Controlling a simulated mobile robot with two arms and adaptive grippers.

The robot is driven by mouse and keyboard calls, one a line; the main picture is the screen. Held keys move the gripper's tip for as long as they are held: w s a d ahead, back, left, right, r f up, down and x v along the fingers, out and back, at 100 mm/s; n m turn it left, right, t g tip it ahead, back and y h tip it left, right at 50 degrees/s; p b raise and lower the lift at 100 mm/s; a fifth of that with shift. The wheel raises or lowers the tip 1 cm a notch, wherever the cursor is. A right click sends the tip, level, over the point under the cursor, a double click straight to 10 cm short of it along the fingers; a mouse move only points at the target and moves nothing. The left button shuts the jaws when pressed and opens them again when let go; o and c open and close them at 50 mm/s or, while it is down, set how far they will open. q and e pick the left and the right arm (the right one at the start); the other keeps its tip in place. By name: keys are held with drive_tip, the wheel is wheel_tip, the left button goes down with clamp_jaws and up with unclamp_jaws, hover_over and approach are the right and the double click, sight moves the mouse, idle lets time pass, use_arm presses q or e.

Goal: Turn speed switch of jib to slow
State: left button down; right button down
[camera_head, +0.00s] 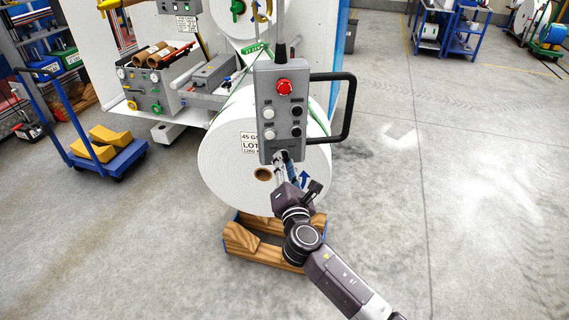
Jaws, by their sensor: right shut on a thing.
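The grey hoist control pendant (281,105) hangs upright in the middle of the view. It has a red emergency button (284,87), several black and white push buttons, and a black loop handle on its right side. The speed switch (279,156) shows as a small knob at the lower front of the pendant, partly covered by my gripper. My right gripper (284,166) reaches up from below, and its fingers are shut on the switch. The switch's setting is too small to tell. My left gripper is out of view.
A large white roll (225,160) hangs just behind the pendant, above a wooden cradle (265,255) on the floor. A blue cart (110,160) with yellow blocks stands at the left.

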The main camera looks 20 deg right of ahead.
drive_tip(key=c, duration=1.6)
unclamp_jaws()
drive_tip(key=s+a, duration=0.2)
drive_tip(key=s, duration=1)
